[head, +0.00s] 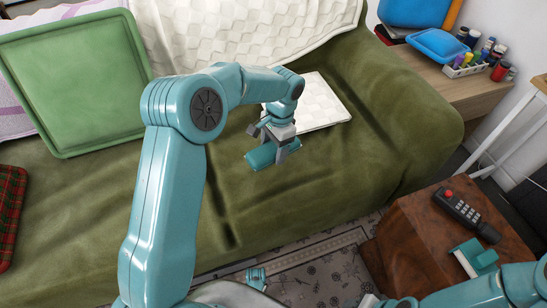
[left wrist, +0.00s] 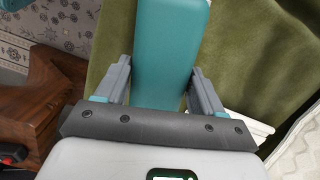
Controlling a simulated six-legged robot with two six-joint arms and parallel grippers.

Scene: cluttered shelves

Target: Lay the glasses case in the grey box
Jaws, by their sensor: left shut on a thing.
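The glasses case (head: 260,157) is a teal, flat, oblong block over the green sofa seat. My left gripper (head: 275,138) reaches down from above and is shut on it. In the left wrist view the case (left wrist: 168,55) runs lengthwise between the two grey fingers (left wrist: 158,88) and extends beyond the top edge of the picture. I cannot tell whether the case touches the seat or hangs just above it. I cannot make out a grey box in either view. Part of my right arm shows at the lower right of the head view, but its gripper cannot be made out.
A green tray-like panel (head: 75,82) leans on the sofa's left. A wooden side table (head: 425,235) holds a dark remote (head: 462,212). A desk (head: 455,88) with bottles stands back right.

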